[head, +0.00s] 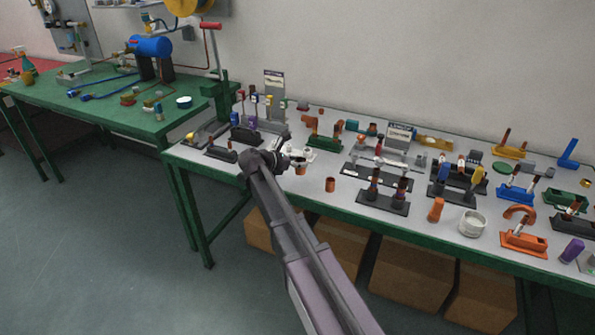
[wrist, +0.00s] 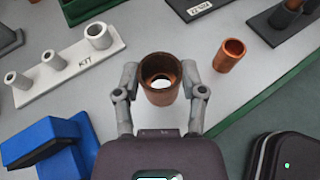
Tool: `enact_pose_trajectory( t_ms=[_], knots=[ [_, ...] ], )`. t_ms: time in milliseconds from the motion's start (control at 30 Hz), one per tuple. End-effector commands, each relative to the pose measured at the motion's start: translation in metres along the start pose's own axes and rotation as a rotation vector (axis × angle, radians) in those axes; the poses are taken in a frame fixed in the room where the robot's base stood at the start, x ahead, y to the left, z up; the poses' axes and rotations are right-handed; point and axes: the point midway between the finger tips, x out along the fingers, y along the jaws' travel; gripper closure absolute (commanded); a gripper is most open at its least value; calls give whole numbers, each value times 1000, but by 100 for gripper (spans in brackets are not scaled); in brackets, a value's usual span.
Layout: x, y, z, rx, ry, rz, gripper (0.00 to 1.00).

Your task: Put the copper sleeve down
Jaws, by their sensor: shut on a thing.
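A brown copper sleeve (wrist: 161,92) stands upright between the fingers of my gripper (wrist: 160,76) in the wrist view. The fingers are shut on its two sides, and I look down into its open bore. In the head view my gripper (head: 297,163) is over the front left part of the white-topped table (head: 260,180), and the copper sleeve (head: 300,171) shows below it. I cannot tell whether the sleeve's bottom touches the table.
A brighter copper sleeve (wrist: 229,56) stands to the right; a white three-tube holder (wrist: 70,66) is at the left. A blue block (wrist: 45,140) is at lower left. Dark stands (head: 383,199) fill the table further right. Bare table lies around the held sleeve.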

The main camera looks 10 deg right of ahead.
Motion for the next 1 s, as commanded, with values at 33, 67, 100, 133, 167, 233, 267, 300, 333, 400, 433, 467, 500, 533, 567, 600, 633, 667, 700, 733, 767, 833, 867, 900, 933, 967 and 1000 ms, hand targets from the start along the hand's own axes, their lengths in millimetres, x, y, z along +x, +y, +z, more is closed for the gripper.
enact_pose_trajectory(
  t_ms=[33, 67, 100, 133, 167, 233, 267, 300, 333, 400, 433, 467, 500, 533, 567, 600, 633, 667, 700, 733, 767, 833, 867, 900, 933, 967, 1000],
  knots=[
    [3, 1, -6, 0, 0, 0, 94],
    [4, 1, -9, 0, 0, 0, 94],
    [5, 1, -12, 0, 0, 0, 94],
    [6, 1, -15, 0, 0, 0, 94],
    [7, 1, -18, 0, 0, 0, 94],
    [9, 1, -23, 0, 0, 1, 94],
    [10, 1, -25, 0, 0, 1, 94],
    [11, 1, -28, 0, 0, 1, 94],
    [12, 1, -29, 0, 0, 1, 94],
    [13, 1, -32, 0, 0, 1, 94],
    [13, 1, -33, 0, 0, 1, 94],
    [13, 1, -33, 0, 0, 1, 94],
    [13, 1, -33, 0, 0, 1, 94],
    [13, 1, -33, 0, 0, 1, 94],
    [13, 1, -33, 0, 0, 1, 94],
    [13, 1, -33, 0, 0, 1, 94],
    [13, 1, -33, 0, 0, 1, 94],
    [13, 1, -33, 0, 0, 1, 94],
    [13, 1, -33, 0, 0, 1, 94],
    [13, 1, -33, 0, 0, 1, 94],
    [13, 1, -33, 0, 0, 1, 94],
    [13, 1, -33, 0, 0, 1, 94],
    [13, 1, -33, 0, 0, 1, 94],
    [13, 1, -34, 0, 0, 1, 94],
    [14, 1, -35, 0, 0, 1, 94],
    [14, 1, -36, 0, 0, 1, 94],
    [14, 1, -37, 0, 0, 1, 94]
  ],
)
